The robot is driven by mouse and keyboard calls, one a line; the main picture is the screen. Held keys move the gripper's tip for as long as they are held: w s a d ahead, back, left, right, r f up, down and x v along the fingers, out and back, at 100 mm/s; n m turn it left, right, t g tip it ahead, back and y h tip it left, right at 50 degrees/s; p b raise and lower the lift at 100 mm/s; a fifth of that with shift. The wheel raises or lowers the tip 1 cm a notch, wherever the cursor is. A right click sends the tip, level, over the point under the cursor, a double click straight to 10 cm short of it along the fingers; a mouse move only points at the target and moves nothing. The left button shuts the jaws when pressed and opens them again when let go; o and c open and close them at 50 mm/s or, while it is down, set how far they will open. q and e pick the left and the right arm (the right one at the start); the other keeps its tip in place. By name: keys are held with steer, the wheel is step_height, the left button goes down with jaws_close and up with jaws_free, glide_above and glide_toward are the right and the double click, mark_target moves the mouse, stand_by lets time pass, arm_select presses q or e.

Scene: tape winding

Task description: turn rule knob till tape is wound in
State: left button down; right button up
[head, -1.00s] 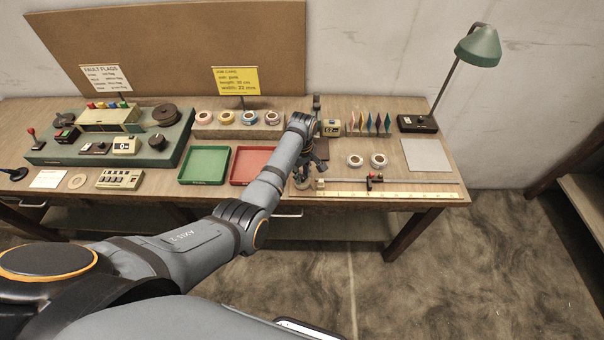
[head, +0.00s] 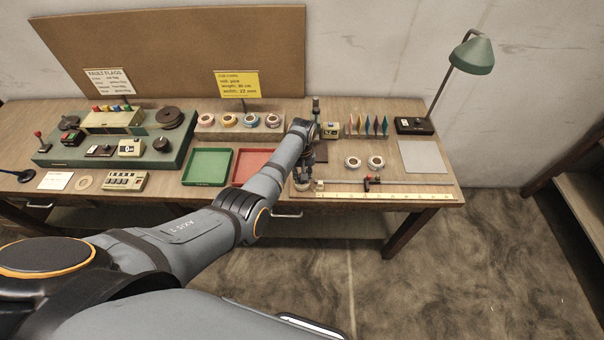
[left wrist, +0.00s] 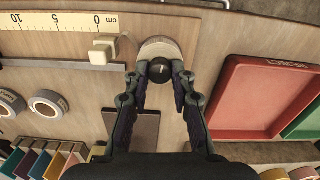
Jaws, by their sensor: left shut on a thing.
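The rule (head: 390,196) is a pale strip along the front right of the bench. Its zero end (left wrist: 97,20) shows at the top left of the left wrist view, with a cream block (left wrist: 103,48) beside it. The small black knob (left wrist: 159,70) with a white mark sits on a round pale base (left wrist: 160,48) just past that end. My left gripper (left wrist: 160,72) points down at the knob and is shut on it, a fingertip at each side. In the head view my left gripper (head: 303,180) hides the knob.
A red tray (head: 240,180) and a green tray (head: 207,182) lie left of my gripper. Two tape rolls (head: 364,162) sit behind the rule, where a red-and-black slider (head: 371,181) also shows. A lamp (head: 471,55) stands at the back right.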

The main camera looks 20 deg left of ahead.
arm_select(q)
steer(key=shift+m+p, duration=0.5)
steer(key=shift+m, duration=1.7)
steer(key=c, duration=1.1)
jaws_free()
steer(key=shift+r, duration=0.3)
step_height(320, 180, up, 12)
steer(key=shift+f, duration=0.25)
